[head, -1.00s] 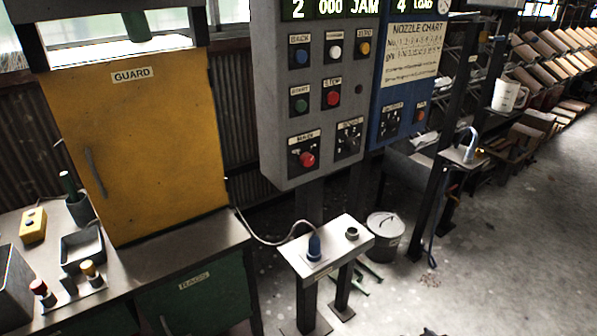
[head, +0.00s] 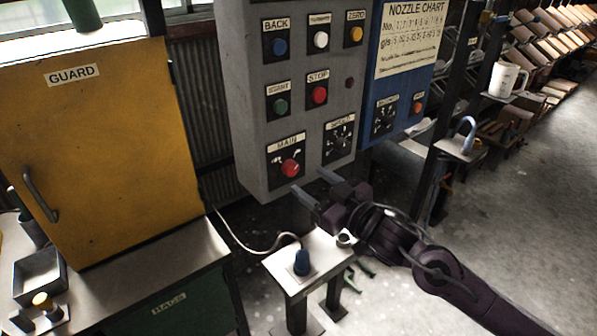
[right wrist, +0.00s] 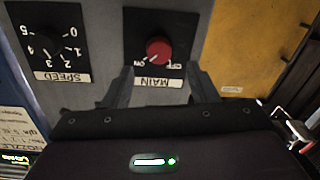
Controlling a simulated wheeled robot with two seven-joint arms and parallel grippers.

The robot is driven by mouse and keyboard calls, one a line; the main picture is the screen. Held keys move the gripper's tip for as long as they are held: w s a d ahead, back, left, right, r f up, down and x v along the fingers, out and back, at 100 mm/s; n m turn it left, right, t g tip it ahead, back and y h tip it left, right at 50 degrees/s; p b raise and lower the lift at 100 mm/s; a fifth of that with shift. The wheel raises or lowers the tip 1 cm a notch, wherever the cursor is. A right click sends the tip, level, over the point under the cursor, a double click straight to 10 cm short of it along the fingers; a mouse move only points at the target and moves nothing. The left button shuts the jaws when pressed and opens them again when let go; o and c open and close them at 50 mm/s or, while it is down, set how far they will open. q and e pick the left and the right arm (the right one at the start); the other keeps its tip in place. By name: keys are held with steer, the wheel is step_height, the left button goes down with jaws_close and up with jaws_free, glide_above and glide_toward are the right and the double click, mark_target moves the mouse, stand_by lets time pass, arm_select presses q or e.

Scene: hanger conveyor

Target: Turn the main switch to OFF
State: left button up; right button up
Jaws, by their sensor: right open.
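The main switch (head: 291,168) is a red knob on a black plate, under a MAIN label, low on the grey control panel (head: 240,120). In the right wrist view the main switch (right wrist: 158,50) appears upside down, with ON at its lower left and OFF at its lower right. A pale mark on the knob seems to point toward ON. My right gripper (head: 311,181) is open and empty, just in front of and below the knob. In the right wrist view its fingers (right wrist: 158,72) lie either side of the MAIN label, apart from the knob. My left gripper is out of view.
The speed dial (head: 339,138) sits right of the main switch. The green start button (head: 281,105) and red stop button (head: 319,95) are above. A small stand (head: 320,262) with a blue knob (head: 302,262) is below. The yellow guard door (head: 100,150) is at left.

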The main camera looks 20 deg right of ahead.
mark_target(294, 170)
steer(key=x, duration=0.3)
steer(key=shift+w+p, duration=0.3)
steer(key=shift+w, duration=0.05)
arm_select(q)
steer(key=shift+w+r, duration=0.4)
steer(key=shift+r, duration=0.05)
arm_select(e)
steer(key=shift+w+a, duration=0.25)
steer(key=shift+w, duration=0.25)
steer(key=shift+c, duration=0.4)
steer(key=c, duration=0.9)
